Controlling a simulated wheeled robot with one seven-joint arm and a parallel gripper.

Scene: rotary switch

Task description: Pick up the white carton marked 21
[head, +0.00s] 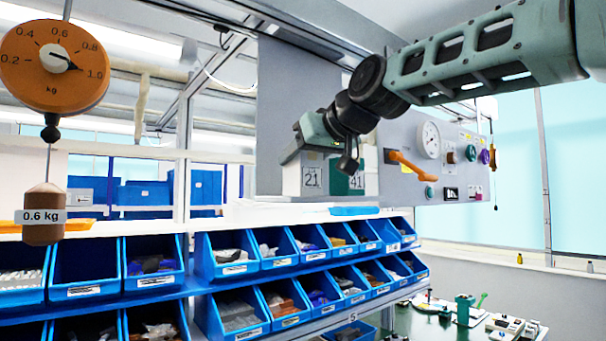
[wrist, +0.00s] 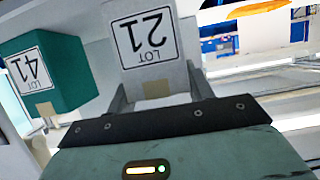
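The white carton marked 21 (head: 312,179) stands upright against the grey panel, left of a dark green carton marked 41 (head: 347,182). My gripper (head: 306,158) comes down over it from above, its body covering the carton's upper part in the head view. In the wrist view the white carton (wrist: 147,45) appears upside down, its label facing up the picture. My gripper's two fingers (wrist: 159,92) lie on either side of its near end, with tan tape between them. Whether the fingers press on it cannot be told. The green carton (wrist: 45,75) is at the left.
An orange lever (head: 407,163), a gauge (head: 429,139) and knobs are on the panel to the right. Blue bins (head: 228,270) fill the racks below. A hanging orange scale (head: 55,66) with a 0.6 kg weight (head: 43,214) is at the left.

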